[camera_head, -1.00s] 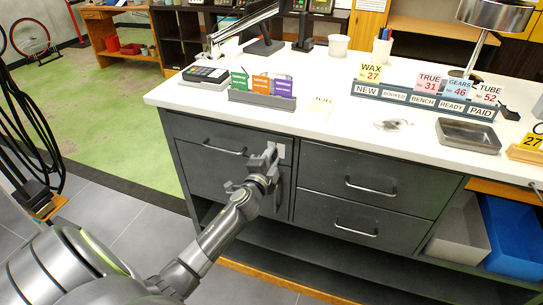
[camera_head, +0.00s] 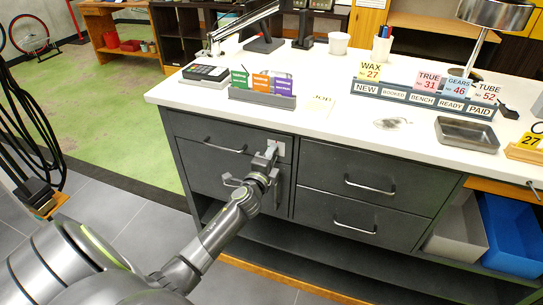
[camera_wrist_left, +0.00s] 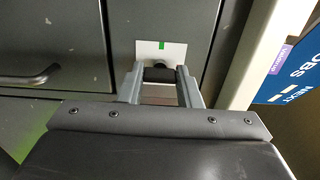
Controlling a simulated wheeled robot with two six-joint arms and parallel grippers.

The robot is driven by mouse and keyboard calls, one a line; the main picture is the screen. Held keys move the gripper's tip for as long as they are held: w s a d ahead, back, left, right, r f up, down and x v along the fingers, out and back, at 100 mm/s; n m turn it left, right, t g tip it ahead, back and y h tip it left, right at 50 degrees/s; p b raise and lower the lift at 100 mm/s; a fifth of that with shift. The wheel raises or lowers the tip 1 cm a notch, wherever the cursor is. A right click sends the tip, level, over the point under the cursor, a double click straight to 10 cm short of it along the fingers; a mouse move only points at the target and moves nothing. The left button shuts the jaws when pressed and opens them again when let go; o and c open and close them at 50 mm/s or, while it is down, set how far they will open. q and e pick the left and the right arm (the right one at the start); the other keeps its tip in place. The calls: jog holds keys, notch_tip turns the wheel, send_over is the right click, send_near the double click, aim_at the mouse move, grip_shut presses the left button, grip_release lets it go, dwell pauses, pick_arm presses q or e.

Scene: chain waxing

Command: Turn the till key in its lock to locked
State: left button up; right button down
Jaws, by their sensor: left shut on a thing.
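My left gripper (camera_head: 271,154) is at the upper drawer front of the dark grey counter, in front of the small pale lock plate (camera_head: 281,148). In the left wrist view, the gripper (camera_wrist_left: 160,73) is shut on the dark till key (camera_wrist_left: 159,75), which sits between its two fingers. The key is at the plate's lower part. Its slot is hidden and its exact turn angle is hard to tell. My right gripper is not in view.
Drawer handles (camera_head: 225,146) stick out left of the lock, and more handles (camera_head: 370,186) to its right. The white countertop (camera_head: 330,125) overhangs above, with a card holder (camera_head: 262,98) and a card terminal (camera_head: 206,73).

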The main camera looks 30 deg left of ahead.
pick_arm(q)
jog(key=o, duration=1)
jog(key=shift+s, duration=0.1)
jog(key=b+v, duration=0.1)
jog(key=v, duration=1.6)
jog(key=shift+s+f, duration=0.1)
jog(key=s+f+n+g+h, duration=0.1)
jog(key=s+f+n+g, duration=0.2)
jog(key=f, duration=0.8)
jog(key=s+a+f+n+g, duration=0.1)
jog(key=s+f+n+g, duration=0.15)
jog(key=f, duration=0.85)
jog(key=s+f+n+g+h, duration=0.1)
jog(key=s+f+n+g, duration=0.2)
jog(key=f, duration=0.8)
jog(key=s+d+f+n+g, duration=0.1)
jog(key=s+f+n+g, duration=0.1)
jog(key=s+f, duration=0.4)
jog(key=s+d+f+n+g+h, duration=0.1)
jog(key=s+f, duration=0.5)
jog(key=s, duration=0.7)
jog(key=s+d+f+n+g, duration=0.2)
jog(key=s+f+n+g, duration=0.2)
jog(key=s, duration=0.5)
jog(key=shift+s+d+f+n+g, duration=0.1)
jog(key=shift+f+n+g, duration=0.1)
jog(key=shift+f, duration=0.25)
jog(key=shift+s+d+f+n+g, duration=0.1)
jog(key=shift+f+g, duration=0.05)
jog(key=shift+f, duration=0.3)
